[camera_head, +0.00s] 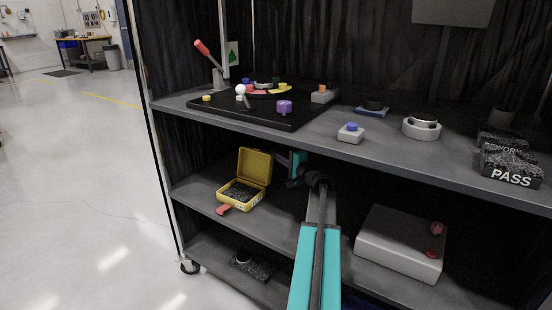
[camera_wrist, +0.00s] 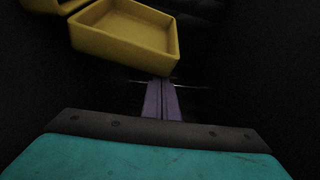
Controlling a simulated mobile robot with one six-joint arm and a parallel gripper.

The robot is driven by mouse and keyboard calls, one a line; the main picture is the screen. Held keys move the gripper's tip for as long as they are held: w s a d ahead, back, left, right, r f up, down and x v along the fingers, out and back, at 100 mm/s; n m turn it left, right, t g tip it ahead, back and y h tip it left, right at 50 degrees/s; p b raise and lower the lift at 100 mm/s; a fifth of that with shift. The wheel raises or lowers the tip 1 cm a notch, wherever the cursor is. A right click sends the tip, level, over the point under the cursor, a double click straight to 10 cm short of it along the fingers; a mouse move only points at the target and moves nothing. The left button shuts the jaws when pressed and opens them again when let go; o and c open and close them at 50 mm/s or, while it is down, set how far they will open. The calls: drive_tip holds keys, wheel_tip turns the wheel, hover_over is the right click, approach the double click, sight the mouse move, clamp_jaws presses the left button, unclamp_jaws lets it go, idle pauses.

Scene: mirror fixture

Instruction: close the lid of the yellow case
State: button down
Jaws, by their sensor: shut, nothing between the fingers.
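The yellow case (camera_head: 241,204) sits on the middle shelf at the left, with dark contents in its base. Its lid (camera_head: 255,166) is open and stands roughly upright at the back. In the wrist view a hollow yellow part, which looks like the lid (camera_wrist: 125,38), lies just beyond my fingertips, with another yellow part at the upper left edge. My gripper (camera_head: 281,159) is just right of the lid in the head view, partly in shadow. Its purple fingers (camera_wrist: 161,84) are shut and empty. I cannot tell whether they touch the lid.
A red-orange handle (camera_head: 223,210) lies at the case's front. A pale box with red knobs (camera_head: 400,243) stands on the same shelf to the right. The upper shelf (camera_head: 330,146) overhangs my gripper and carries a black board (camera_head: 225,112) and several small parts.

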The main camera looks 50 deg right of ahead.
drive_tip(key=shift+w+d+f, duration=0.1)
drive_tip(key=shift+d, duration=0.05)
drive_tip(key=s+d+p, duration=0.1)
drive_tip(key=s, duration=0.8)
drive_tip(key=shift+s+d, duration=0.15)
drive_tip(key=shift+s, duration=0.15)
idle(0.7)
idle(0.5)
